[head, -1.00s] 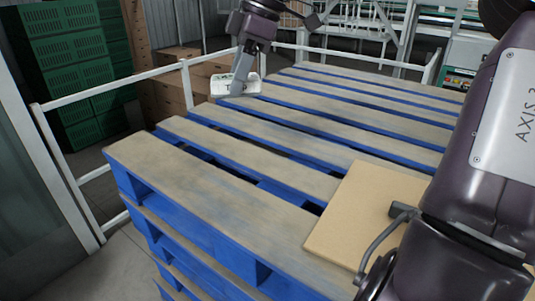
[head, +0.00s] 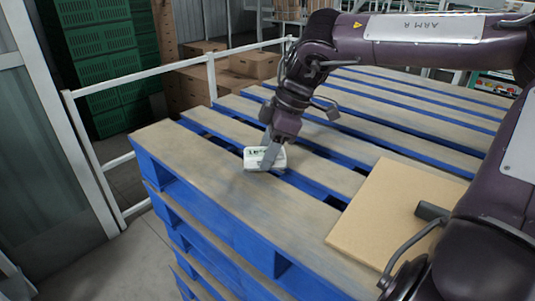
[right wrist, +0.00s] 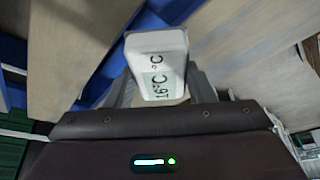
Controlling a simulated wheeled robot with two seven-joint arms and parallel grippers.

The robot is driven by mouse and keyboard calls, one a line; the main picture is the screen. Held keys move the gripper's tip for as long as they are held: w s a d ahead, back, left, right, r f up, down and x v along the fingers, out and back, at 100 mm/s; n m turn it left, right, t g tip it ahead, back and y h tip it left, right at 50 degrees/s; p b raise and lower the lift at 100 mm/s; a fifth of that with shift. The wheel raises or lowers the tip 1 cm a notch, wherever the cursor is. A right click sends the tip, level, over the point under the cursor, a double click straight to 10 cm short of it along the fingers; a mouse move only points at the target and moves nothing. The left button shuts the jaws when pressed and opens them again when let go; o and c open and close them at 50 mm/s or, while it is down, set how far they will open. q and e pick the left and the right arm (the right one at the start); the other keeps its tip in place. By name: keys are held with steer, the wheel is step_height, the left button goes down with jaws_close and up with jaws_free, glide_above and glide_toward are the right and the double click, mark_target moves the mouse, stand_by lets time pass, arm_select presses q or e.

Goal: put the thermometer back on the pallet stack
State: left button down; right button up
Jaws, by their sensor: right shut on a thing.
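The thermometer is over the near left part of the pallet stack (head: 215,176), a pile of blue pallets with worn wooden top boards. Whether it touches the boards I cannot tell. My left gripper is not in view.
A flat tan cardboard sheet (head: 385,215) lies on the stack at the right. White railings (head: 150,74) run along the left and back. Green crates (head: 100,45) and cardboard boxes (head: 250,65) stand behind them. The boards around the thermometer are clear.

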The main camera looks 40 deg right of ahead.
steer(key=shift+f, duration=0.75)
steer(key=shift+f, duration=0.15)
steer(key=o, duration=1.1)
steer(key=v, duration=1.2)
